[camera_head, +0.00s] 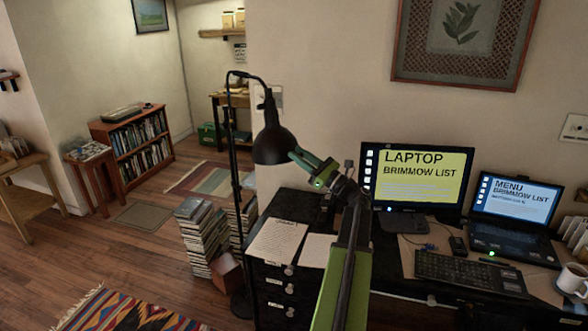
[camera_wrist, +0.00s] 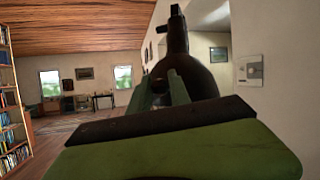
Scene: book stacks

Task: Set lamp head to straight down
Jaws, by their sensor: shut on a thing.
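The black floor lamp's head (camera_head: 272,138) hangs from a curved neck on a thin pole. The dome's opening faces mostly downward with a slight tilt; I cannot tell the exact angle. My gripper (camera_head: 296,156) reaches from the right and is shut on the right side of the lamp head near its rim. In the wrist view the dark lamp head (camera_wrist: 196,76) fills the space beyond my gripper (camera_wrist: 162,85), with its fingers against it and its narrow neck end pointing up. The fingers hide part of the shade.
A black desk with drawers (camera_head: 276,284) stands below, with papers, a monitor (camera_head: 416,180), a laptop (camera_head: 515,205) and a white mug (camera_head: 572,279). Stacks of books (camera_head: 200,235) stand on the floor beside the lamp pole (camera_head: 234,150). The wall is close behind.

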